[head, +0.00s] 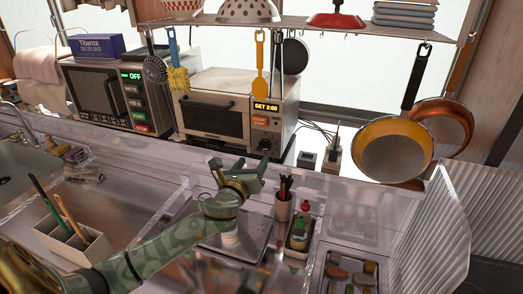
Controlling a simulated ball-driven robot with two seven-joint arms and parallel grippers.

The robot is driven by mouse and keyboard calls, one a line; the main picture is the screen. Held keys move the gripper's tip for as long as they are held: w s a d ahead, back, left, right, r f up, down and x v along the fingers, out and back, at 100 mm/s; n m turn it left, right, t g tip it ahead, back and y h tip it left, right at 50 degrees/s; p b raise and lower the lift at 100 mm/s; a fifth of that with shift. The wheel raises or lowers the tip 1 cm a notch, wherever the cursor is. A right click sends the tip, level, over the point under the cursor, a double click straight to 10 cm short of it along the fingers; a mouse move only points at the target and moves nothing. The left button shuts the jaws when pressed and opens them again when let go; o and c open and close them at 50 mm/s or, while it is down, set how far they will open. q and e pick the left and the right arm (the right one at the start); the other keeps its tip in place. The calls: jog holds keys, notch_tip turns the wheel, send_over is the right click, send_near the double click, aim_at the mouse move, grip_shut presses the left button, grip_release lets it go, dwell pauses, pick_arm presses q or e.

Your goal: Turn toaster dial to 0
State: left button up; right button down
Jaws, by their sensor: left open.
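The toaster (222,105) is a pale box oven with a dark glass door and a horizontal handle. It stands on the counter against the back, right of the microwave. Its right-hand panel has a lit display (265,107) reading "SET 2:00" and an orange button below it. The dark round dial (265,144) is at the bottom of that panel. My left gripper (243,168) is open, in front of and below the toaster, a little left of the dial and apart from it. The dial's pointer is too small to read. My right gripper is out of view.
A microwave (100,92) stands left of the toaster. A yellow spatula (259,65) and a yellow brush hang before the toaster from the shelf (330,25). Pans (393,150) hang at right. A pen cup (283,206) and bottle tray sit right of my gripper.

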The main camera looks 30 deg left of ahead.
aim_at(262, 148)
pick_arm(q)
jog(key=b+x, duration=0.1)
jog(key=x, duration=0.6)
jog(key=shift+f, duration=0.1)
jog(key=shift+w+a, duration=0.1)
jog(key=shift+w, duration=0.45)
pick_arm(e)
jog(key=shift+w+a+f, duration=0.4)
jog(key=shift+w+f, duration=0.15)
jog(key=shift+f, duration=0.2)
pick_arm(q)
jog(key=c, duration=1)
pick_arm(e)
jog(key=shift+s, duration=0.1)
